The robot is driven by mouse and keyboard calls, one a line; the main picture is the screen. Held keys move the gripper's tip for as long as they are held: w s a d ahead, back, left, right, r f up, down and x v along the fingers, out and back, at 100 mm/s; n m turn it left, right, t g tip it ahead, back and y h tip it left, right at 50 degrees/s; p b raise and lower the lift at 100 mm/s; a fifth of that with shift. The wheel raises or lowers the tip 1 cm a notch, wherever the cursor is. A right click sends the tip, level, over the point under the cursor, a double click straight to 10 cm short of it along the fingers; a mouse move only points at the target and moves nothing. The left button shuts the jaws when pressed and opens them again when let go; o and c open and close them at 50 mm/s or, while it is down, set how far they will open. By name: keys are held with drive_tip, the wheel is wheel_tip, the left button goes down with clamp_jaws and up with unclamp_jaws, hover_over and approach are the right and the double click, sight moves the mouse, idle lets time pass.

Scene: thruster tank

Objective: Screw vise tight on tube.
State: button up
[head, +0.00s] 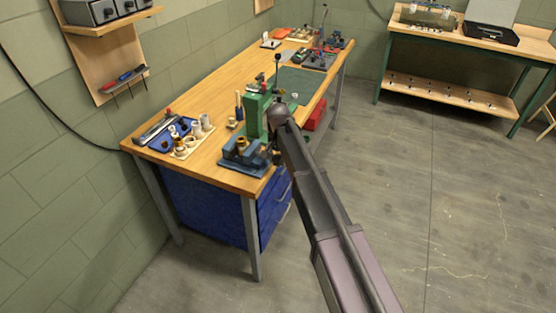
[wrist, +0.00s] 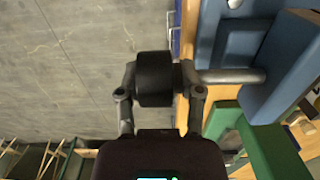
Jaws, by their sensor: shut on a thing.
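The blue vise (head: 240,158) sits at the near right corner of the wooden bench. A short tan tube (head: 241,144) stands upright at the vise; how firmly the jaws touch it I cannot tell. In the wrist view the vise's blue body (wrist: 285,75) is at the right, with a steel screw rod (wrist: 232,76) running out to a black knob (wrist: 155,72). In the head view my arm hides most of the gripper and knob.
A green press (head: 255,117) stands just behind the vise, and its green part shows in the wrist view. A blue tray (head: 170,135) and several pale fittings (head: 196,133) lie to the left. Open floor (head: 430,190) lies right of the bench.

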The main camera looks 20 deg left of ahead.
drive_tip(key=shift+d+f, duration=0.1)
drive_tip(key=shift+d, duration=0.2)
drive_tip(key=g+b, duration=0.1)
drive_tip(key=g, duration=0.3)
drive_tip(key=shift+w+f+b, duration=0.15)
drive_tip(key=shift+w+b, duration=0.05)
drive_tip(key=shift+b, duration=0.15)
drive_tip(key=shift+s+g+b, duration=0.15)
drive_tip(key=shift+g+b, duration=0.3)
drive_tip(key=shift+g, duration=0.35)
drive_tip(key=o, duration=1)
drive_tip(key=shift+d+r, duration=0.1)
drive_tip(key=shift+r, duration=0.1)
drive_tip(key=shift+y, duration=0.3)
drive_tip(key=shift+r+t+p, duration=0.1)
drive_tip(key=shift+t+p, duration=0.2)
drive_tip(key=shift+p, duration=0.05)
